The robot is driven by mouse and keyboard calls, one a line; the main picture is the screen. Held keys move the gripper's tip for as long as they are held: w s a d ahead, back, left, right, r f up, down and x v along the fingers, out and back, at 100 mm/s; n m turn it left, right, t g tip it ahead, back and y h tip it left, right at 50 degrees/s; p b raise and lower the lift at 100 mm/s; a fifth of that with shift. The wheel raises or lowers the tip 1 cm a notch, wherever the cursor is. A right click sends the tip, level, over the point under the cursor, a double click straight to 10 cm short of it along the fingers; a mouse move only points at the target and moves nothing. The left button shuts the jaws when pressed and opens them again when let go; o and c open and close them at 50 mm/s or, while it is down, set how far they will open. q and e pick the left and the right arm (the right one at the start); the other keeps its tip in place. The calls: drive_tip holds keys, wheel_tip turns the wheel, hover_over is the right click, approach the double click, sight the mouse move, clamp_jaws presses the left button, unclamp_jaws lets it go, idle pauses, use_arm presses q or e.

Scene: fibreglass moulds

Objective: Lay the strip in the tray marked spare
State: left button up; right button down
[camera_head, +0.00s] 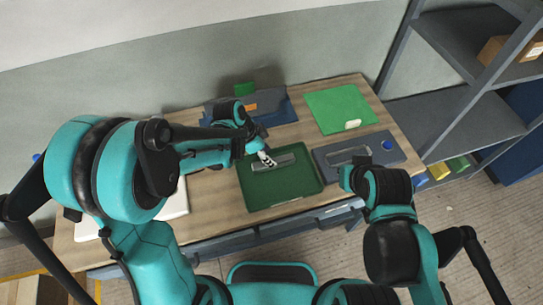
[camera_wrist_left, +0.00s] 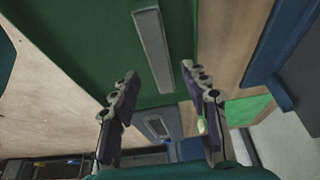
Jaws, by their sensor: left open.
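A grey strip (camera_head: 275,163) lies in the dark green tray (camera_head: 285,196) in the middle of the table. In the left wrist view the strip (camera_wrist_left: 153,48) lies lengthwise on the green floor, beyond the fingertips. My left gripper (camera_head: 266,158) is over the tray by the strip's left end; in the wrist view its fingers (camera_wrist_left: 164,85) are apart with nothing between them. My right gripper (camera_head: 349,178) is near the front of the grey-blue tray (camera_head: 390,157); its fingers are not clear. No marking reading spare is legible.
A grey strip-like piece (camera_head: 348,155) lies in the grey-blue tray. A bright green panel (camera_head: 335,103) with a pale label, a blue container (camera_head: 280,113) with an orange patch, and a white tray (camera_head: 178,205) share the table. Shelves (camera_head: 455,110) stand at the right.

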use_arm(q)
drive_tip(key=w+p+v, duration=0.1)
drive_tip(key=p+v, duration=0.1)
drive_tip(key=v, duration=0.6)
drive_tip(key=s+a+r+n+t+y, duration=0.4)
drive_tip(key=s+a+r+n, duration=0.4)
drive_tip(key=s+a+n, duration=0.4)
drive_tip(key=shift+s+a+n+t, duration=0.2)
drive_tip(key=shift+s+n+t, duration=0.2)
drive_tip(key=shift+n+t, duration=0.65)
